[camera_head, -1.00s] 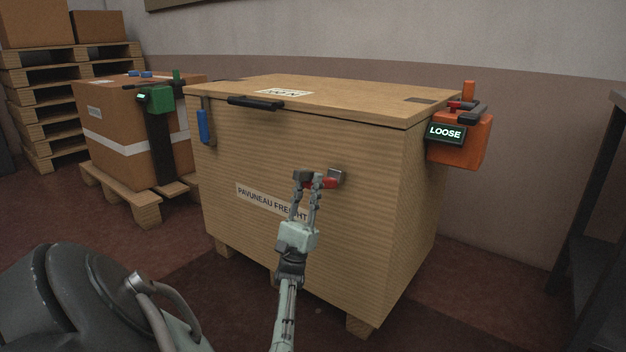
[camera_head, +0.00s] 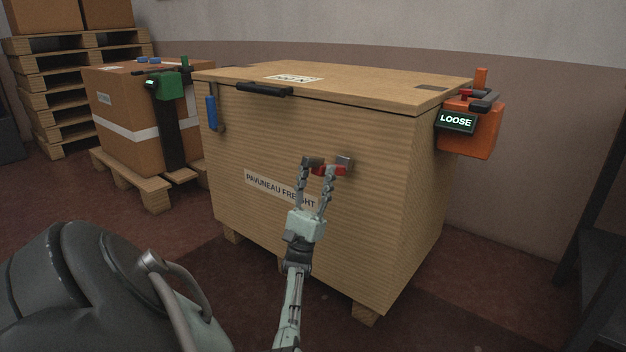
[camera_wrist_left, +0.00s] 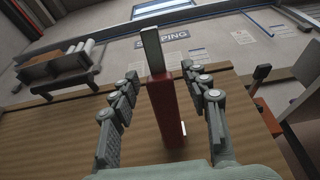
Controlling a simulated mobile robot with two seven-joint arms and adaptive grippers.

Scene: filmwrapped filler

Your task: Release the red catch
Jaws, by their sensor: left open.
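The red catch (camera_head: 340,171) sits on the front of the wooden crate (camera_head: 375,220), beside a small grey metal bracket (camera_head: 344,160). In the left wrist view it is a red bar (camera_wrist_left: 167,112) with a grey piece at its far end. My left gripper (camera_head: 317,168) is at the catch with its fingers apart. In the left wrist view the fingers (camera_wrist_left: 160,72) stand on either side of the red bar, with gaps visible on both sides. The fingers partly hide the catch in the head view. My right gripper is not in view.
An orange box (camera_head: 470,127) with a screen reading LOOSE hangs on the crate's right side. A black handle (camera_head: 265,90) and a blue-handled part (camera_head: 211,113) are on the crate's front. A strapped carton (camera_head: 125,110) stands left; a dark frame (camera_head: 595,200) stands right.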

